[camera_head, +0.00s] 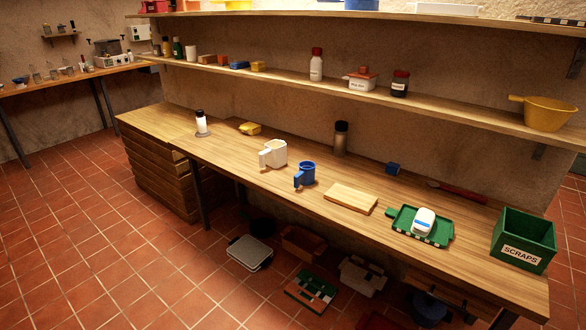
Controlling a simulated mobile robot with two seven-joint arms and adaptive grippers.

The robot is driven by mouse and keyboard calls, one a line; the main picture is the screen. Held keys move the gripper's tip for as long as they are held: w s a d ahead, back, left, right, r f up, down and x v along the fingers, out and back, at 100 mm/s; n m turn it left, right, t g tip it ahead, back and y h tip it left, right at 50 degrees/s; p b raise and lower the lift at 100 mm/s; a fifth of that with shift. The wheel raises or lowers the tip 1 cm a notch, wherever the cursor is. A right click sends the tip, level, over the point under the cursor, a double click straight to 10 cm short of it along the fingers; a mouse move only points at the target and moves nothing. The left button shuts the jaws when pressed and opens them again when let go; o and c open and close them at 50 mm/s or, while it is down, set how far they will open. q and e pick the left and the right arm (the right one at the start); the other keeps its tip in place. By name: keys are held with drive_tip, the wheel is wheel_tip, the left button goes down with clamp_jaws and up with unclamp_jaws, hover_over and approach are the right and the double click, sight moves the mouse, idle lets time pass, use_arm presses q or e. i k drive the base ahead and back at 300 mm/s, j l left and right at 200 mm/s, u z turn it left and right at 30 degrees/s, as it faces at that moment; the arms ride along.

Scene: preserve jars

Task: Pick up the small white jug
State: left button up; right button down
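The small white jug (274,154) stands upright on the wooden workbench, left of the blue jug (305,174). Its handle points to the lower left, toward the bench's front edge. Nothing touches it and nothing hides it. Neither of my grippers shows in the head view.
On the bench (245,186) are a white bottle (201,122), a dark-capped jar (340,138), a wooden board (351,197), a green tray (408,229) and a green SCRAPS bin (524,240). A shelf (440,105) runs above the bench. Open tiled floor lies in front.

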sight(275, 151)
drive_tip(key=z, duration=0.45)
drive_tip(key=i+j+z, duration=0.65)
drive_tip(key=j, duration=0.3)
